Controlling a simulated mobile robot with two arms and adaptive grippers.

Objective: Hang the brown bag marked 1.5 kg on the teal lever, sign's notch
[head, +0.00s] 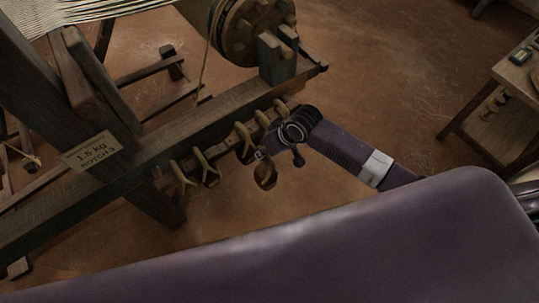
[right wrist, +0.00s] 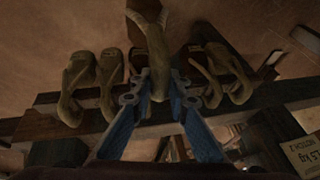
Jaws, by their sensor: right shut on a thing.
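My right gripper (head: 272,153) is at the front side of the loom's long beam, and its arm comes in from the right. It is shut on a brown bag (head: 265,176), which hangs below the jaws beside the row of hung bags. In the right wrist view the blue fingers (right wrist: 158,95) close on the held bag's tan upper part (right wrist: 155,45). The bag's marking cannot be read. I cannot make out the teal lever with certainty. My left gripper is not in view.
Several other bags (head: 208,166) hang along the wooden beam (head: 135,172), close on both sides of the held bag in the right wrist view. A wooden drum (head: 250,28) stands behind. A small table (head: 515,75) is at the right. The floor between is clear.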

